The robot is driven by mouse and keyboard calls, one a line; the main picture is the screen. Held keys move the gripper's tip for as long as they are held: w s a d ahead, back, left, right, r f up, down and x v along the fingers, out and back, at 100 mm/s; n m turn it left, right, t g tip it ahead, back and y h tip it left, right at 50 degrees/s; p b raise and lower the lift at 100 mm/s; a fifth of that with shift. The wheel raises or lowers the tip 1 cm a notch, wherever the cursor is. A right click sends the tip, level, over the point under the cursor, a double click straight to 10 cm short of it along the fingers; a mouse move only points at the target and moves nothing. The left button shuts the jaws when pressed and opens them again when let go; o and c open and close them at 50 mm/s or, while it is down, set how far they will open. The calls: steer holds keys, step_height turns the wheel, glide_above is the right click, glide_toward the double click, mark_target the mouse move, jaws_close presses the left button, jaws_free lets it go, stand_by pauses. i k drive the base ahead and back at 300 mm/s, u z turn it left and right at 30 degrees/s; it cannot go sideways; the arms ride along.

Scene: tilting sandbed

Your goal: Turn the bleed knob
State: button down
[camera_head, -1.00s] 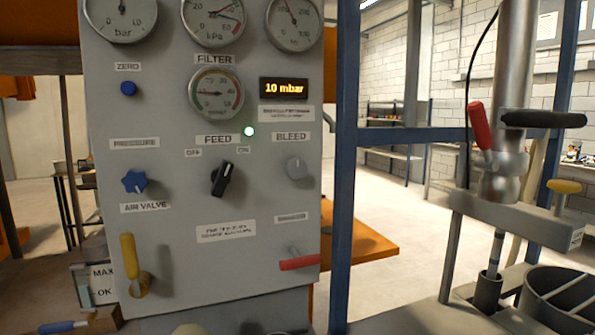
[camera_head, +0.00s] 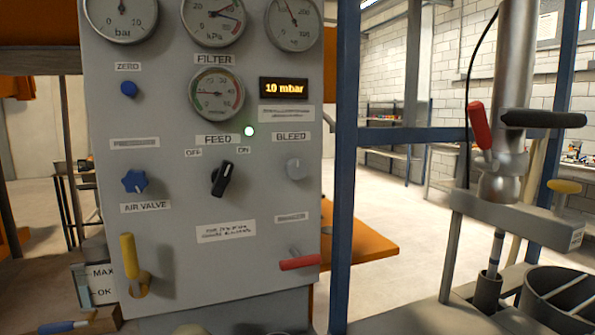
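The bleed knob (camera_head: 297,168) is a small round grey knob at the right side of the grey control panel (camera_head: 190,270), below the label BLEED (camera_head: 291,136). Nothing covers it in the head view. Its exact angle is too small to tell. My gripper is not in view.
The display (camera_head: 284,88) reads 10 mbar. A blue post (camera_head: 345,170) stands just right of the panel.

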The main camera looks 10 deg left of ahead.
mark_target(296, 169)
steer(key=k, duration=1.3)
steer(key=u, duration=0.65)
steer(key=i, duration=1.25)
steer(key=z, duration=0.15)
